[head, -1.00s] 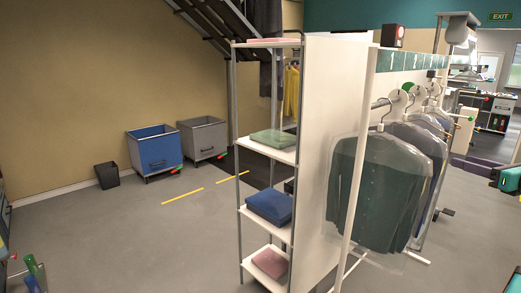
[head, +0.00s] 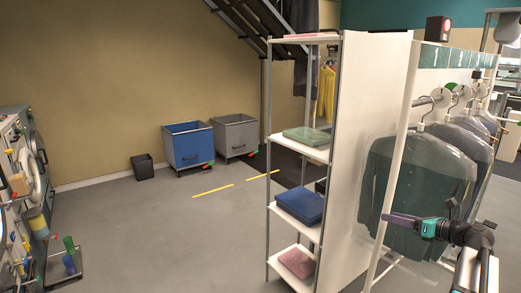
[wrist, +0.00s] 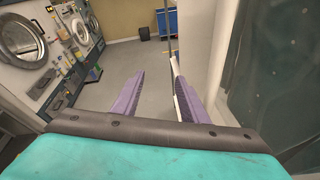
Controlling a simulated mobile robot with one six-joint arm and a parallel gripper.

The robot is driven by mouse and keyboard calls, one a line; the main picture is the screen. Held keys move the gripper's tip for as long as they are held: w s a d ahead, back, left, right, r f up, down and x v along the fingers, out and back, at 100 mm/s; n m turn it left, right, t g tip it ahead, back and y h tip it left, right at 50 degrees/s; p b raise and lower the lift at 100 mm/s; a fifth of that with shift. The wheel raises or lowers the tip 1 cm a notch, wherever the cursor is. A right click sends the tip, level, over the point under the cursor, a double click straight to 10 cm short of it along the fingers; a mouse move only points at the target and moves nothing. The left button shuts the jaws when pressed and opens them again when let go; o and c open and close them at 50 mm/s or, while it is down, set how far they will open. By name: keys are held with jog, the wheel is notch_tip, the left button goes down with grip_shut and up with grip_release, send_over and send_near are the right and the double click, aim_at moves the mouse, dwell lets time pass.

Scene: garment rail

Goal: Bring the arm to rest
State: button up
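My gripper (head: 390,217) shows at the lower right of the head view, with purple fingers and a teal body, in front of the garment rail. It points left. In the wrist view my gripper (wrist: 160,76) has its two purple fingers apart, with floor showing between them and nothing held. My dark arm links reach in from the right edge of the head view.
Bagged garments (head: 420,180) hang on the rail close behind my gripper. A white shelf unit (head: 374,130) with folded clothes stands left of it. Washing machines (head: 25,175) line the far left. Blue (head: 188,148) and grey bins stand by the wall. The left-centre floor is open.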

jog(key=a+f+n+g+y+b, duration=0.25)
jog(key=a+f+g, duration=0.25)
jog(key=a+f, duration=1.65)
jog(key=s+a+f+n+g, duration=0.2)
jog(key=s+a+f, duration=0.25)
jog(key=f, duration=0.25)
jog(key=s+a+f+n+g+h, duration=0.1)
jog(key=s+a+f+n+g, duration=0.15)
jog(key=a+f, duration=0.4)
jog(key=s+a+f+n+g, duration=0.2)
jog(key=s+a+f, duration=0.15)
jog(key=f, duration=0.55)
jog(key=s+a+f+n+g+h+b, duration=0.1)
jog(key=s+a+f+n+g+h, duration=0.2)
jog(key=s+f, duration=0.6)
jog(key=s+a+f+n+g+b, duration=0.15)
jog(key=s+f+n, duration=0.45)
jog(key=s, duration=0.6)
jog(key=s+d+f+n+g+h, duration=0.2)
jog(key=s+d+n+h, duration=0.3)
jog(key=s+n, duration=0.5)
jog(key=d+f+n, duration=0.1)
jog(key=d+n, duration=0.1)
jog(key=n, duration=0.3)
jog(key=shift+f+n+g+h, duration=0.3)
jog(key=shift+f+g+h, duration=0.05)
jog(key=shift+g, duration=0.05)
